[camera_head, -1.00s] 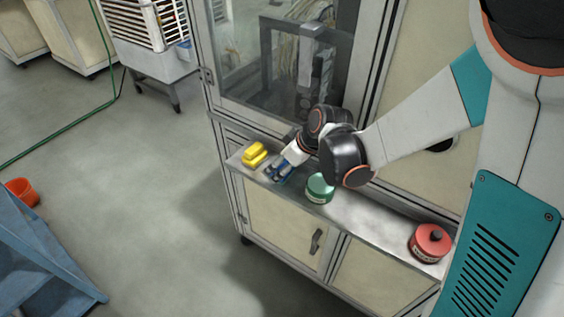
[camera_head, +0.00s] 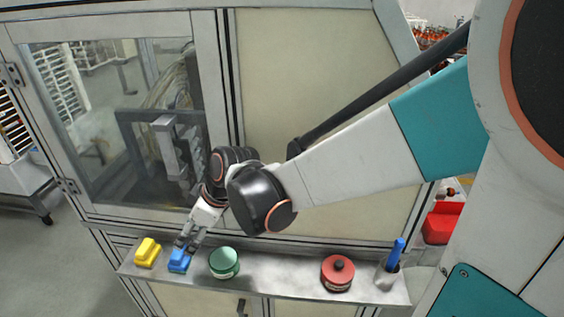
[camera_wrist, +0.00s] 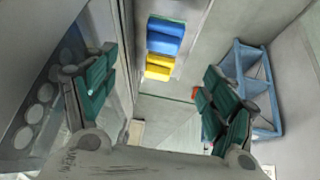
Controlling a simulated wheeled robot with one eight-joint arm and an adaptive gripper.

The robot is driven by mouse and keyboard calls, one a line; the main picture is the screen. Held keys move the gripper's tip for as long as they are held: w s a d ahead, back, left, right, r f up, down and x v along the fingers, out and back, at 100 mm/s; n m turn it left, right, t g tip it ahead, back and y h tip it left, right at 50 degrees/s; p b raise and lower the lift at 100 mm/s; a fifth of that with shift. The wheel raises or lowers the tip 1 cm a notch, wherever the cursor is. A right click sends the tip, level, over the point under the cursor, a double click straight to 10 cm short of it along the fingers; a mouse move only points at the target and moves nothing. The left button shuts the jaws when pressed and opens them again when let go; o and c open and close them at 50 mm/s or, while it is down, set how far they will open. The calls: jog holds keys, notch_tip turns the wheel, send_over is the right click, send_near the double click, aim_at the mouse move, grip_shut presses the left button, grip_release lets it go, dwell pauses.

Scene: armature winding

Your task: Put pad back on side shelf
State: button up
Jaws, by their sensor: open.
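A blue pad (camera_head: 179,262) lies on the narrow metal side shelf (camera_head: 290,272), just right of a yellow pad (camera_head: 147,252). My gripper (camera_head: 188,244) is just above and behind the blue pad, pointing down; its fingers are apart. In the wrist view, my gripper (camera_wrist: 158,98) is open with nothing between its dark green fingers. The blue pad (camera_wrist: 165,37) and the yellow pad (camera_wrist: 158,67) show beyond the fingers on the shelf. I cannot tell whether a fingertip touches the blue pad.
A green round tin (camera_head: 224,262) stands right of the blue pad, a red tin (camera_head: 338,272) further right. A blue-handled tool (camera_head: 396,254) stands in a holder at the shelf's right end. The cabinet's glass door (camera_head: 120,130) rises behind. Bare shelf lies between the tins.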

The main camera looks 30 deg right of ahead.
jog(key=s+d+r+m+t+h, duration=0.1)
jog(key=s+d+r+m+h, duration=0.1)
jog(key=s, duration=0.5)
jog(key=s+d+r+m+t+h, duration=0.1)
jog(key=s+d+r+m+h, duration=0.1)
jog(key=s+d+r+m, duration=0.3)
jog(key=shift+s+d+r+m+t, duration=0.3)
jog(key=shift+s+d+m, duration=1)
jog(key=shift+s+d, duration=0.5)
jog(key=shift+w+d+f, duration=0.1)
jog(key=shift+w, duration=0.05)
notch_tip(320, 180, down, 6)
jog(key=b, duration=0.6)
